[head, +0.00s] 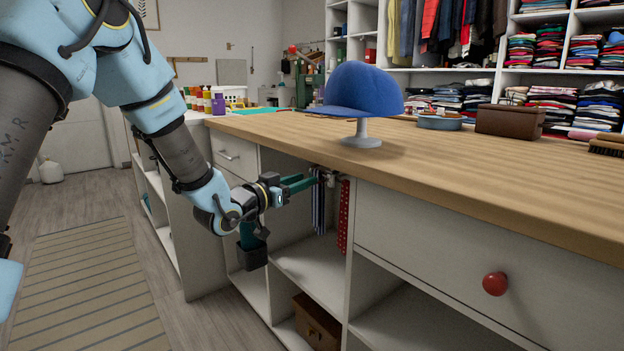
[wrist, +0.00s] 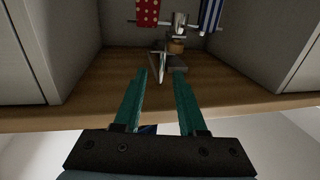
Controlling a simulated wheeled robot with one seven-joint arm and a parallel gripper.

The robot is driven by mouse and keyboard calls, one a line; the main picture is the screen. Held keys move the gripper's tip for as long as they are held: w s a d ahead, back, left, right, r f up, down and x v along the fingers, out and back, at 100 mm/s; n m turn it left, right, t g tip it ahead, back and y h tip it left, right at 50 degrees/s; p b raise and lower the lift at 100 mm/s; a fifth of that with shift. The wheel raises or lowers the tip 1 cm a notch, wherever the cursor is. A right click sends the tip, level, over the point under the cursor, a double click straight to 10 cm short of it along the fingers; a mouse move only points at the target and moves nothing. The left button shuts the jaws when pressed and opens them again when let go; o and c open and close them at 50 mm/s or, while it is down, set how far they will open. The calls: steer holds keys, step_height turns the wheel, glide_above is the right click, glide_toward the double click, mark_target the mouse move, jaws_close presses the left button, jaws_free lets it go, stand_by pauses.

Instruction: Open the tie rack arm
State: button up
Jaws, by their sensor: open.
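The metal tie rack (head: 328,178) is mounted under the counter in an open cubby. A red dotted tie (head: 343,215) and a blue-and-white striped tie (head: 318,205) hang from it. In the wrist view the rack's metal body (wrist: 178,28) shows between the red tie (wrist: 147,12) and the striped tie (wrist: 210,14). A thin pale metal arm (wrist: 160,62) reaches from it toward my fingertips. My gripper (head: 300,183) is open just left of the rack; in the wrist view its teal fingers (wrist: 162,75) point at the rack, with the thin arm's end between or just beyond the tips. Contact is unclear.
The wooden countertop (head: 480,160) lies just above my gripper, with a blue cap (head: 355,88) on a stand. A drawer with a red knob (head: 495,283) is to the right. Shelves below hold a brown box (head: 317,322).

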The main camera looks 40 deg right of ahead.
steer(key=shift+w+d, duration=0.15)
steer(key=shift+d, duration=0.8)
steer(key=shift+w+d, duration=0.15)
steer(key=shift+d, duration=0.75)
steer(key=shift+c, duration=0.3)
jaws_close()
